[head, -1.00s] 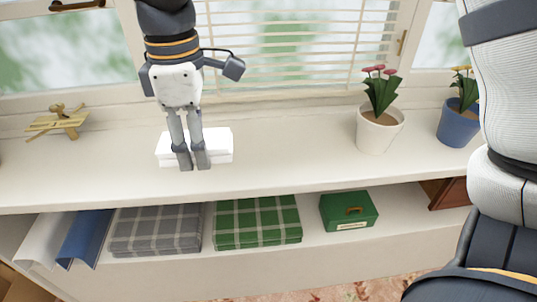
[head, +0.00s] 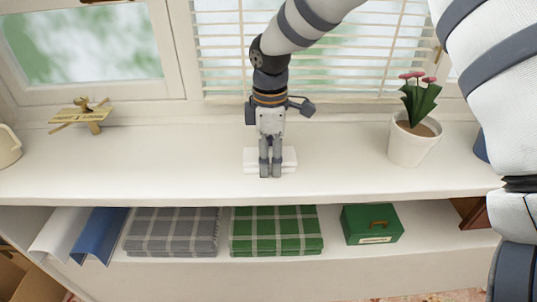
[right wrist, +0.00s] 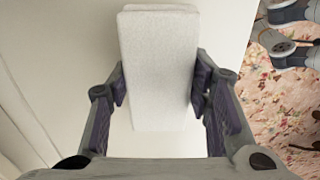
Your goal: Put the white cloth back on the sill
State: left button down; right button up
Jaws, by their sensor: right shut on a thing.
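The white cloth (head: 251,160) is a folded, flat block at the sill (head: 160,165) in the head view, below the blinds. My right gripper (head: 270,173) points down and is shut on it, its fingers hiding the cloth's middle. In the right wrist view the cloth (right wrist: 158,65) lies between the two fingers (right wrist: 160,88), over a pale surface. I cannot tell whether its underside touches the sill. My left gripper does not show.
A white pot with pink flowers (head: 410,145) stands to the right on the sill, with a blue pot (head: 481,146) partly hidden by my arm. A brass figure (head: 82,116) stands at left. The lower shelf holds grey (head: 172,232) and green (head: 277,230) plaid cloths and a green box (head: 372,224).

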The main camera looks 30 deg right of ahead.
aim_at(270, 155)
jog(key=shift+r, duration=0.1)
jog(key=o, duration=1.2)
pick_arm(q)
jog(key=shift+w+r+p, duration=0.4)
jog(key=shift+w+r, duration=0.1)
pick_arm(e)
notch_tip(270, 155, up, 12)
jog(key=shift+r, duration=0.1)
